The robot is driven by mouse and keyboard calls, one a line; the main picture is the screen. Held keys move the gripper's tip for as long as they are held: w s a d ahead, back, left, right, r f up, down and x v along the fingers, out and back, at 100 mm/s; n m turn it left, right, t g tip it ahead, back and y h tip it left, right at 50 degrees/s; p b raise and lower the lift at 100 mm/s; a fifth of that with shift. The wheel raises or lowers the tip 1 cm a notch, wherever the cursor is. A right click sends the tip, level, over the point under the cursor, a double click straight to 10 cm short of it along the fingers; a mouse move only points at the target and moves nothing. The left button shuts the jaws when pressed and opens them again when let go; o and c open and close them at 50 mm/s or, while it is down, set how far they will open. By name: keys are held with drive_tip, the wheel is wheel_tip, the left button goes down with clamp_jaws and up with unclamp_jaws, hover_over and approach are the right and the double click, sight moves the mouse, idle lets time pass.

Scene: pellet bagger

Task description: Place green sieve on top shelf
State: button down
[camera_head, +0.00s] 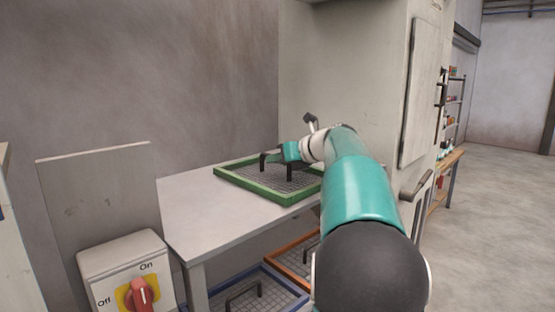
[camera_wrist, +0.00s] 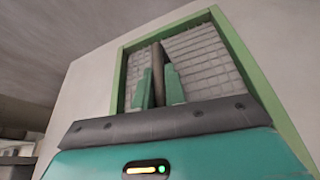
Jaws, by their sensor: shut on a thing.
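The green sieve (camera_head: 251,188) is a square green frame with a grey mesh and a dark handle. It lies flat at the top level of the grey shelf table (camera_head: 195,222); whether it touches the surface all round is hard to tell. My gripper (camera_head: 277,158) is at the sieve's handle, above the mesh. In the wrist view, the two teal fingers of my gripper (camera_wrist: 159,88) are shut on the dark handle, with the green sieve (camera_wrist: 240,62) behind them. My arm hides the sieve's right side in the head view.
Below, a blue sieve (camera_head: 245,298) and an orange sieve (camera_head: 290,257) sit on a lower level. An On/Off switch box (camera_head: 128,275) stands at the left front. A tall cream cabinet (camera_head: 350,75) rises behind the table. The tabletop's left part is clear.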

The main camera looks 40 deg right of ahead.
drive_tip(key=shift+f, duration=0.1)
drive_tip(key=c, duration=1.5)
unclamp_jaws()
drive_tip(key=shift+o, duration=0.2)
drive_tip(key=v, duration=1.2)
